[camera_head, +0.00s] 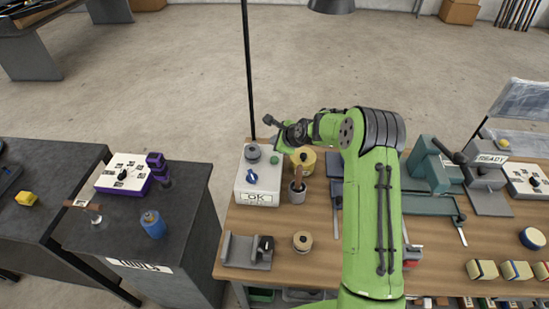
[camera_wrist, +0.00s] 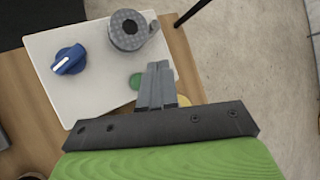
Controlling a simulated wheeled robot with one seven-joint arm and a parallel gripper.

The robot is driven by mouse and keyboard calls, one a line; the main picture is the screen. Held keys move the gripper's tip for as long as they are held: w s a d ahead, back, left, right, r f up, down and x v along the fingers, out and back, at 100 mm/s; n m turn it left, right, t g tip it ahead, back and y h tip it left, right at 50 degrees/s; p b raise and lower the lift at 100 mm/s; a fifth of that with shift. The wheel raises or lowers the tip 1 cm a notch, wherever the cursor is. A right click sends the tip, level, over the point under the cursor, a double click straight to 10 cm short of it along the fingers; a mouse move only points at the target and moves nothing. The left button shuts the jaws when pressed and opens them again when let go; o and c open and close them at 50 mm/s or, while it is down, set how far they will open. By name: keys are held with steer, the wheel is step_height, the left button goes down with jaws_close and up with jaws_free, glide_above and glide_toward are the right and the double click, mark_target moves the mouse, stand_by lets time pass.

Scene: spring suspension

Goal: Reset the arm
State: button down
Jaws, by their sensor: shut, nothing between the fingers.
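My green arm reaches out over the wooden workbench (camera_head: 330,250) in the head view, with its elbow bent and its end at the bench's far edge. My gripper (camera_wrist: 158,68) is shut and empty, its grey fingers side by side in the wrist view. It is above the white control box (camera_wrist: 75,95), over the edge with the green button (camera_wrist: 136,81). The fingers partly cover that area, and I cannot tell whether they touch the box. The box (camera_head: 245,188) also shows in the head view, with a blue knob (camera_head: 252,177) and an "OK" display (camera_head: 258,198).
A grey cylinder (camera_wrist: 128,30) stands on the box. A yellow spool (camera_head: 306,161) and a cup (camera_head: 297,190) are close to my arm. A grey holder (camera_head: 240,250) lies in front. A teal vise-like device (camera_head: 432,168) is right of my arm. Open floor lies beyond the bench.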

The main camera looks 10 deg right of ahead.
stand_by(0.4)
steer(key=s+a+r+n+g+h, duration=0.25)
steer(key=s+r+n, duration=0.95)
steer(key=s+r, duration=0.65)
steer(key=s+d+r+n+h, duration=0.1)
steer(key=s+n, duration=0.9)
steer(key=s, duration=1.5)
steer(key=shift+d, duration=0.65)
steer(key=shift+r, duration=0.1)
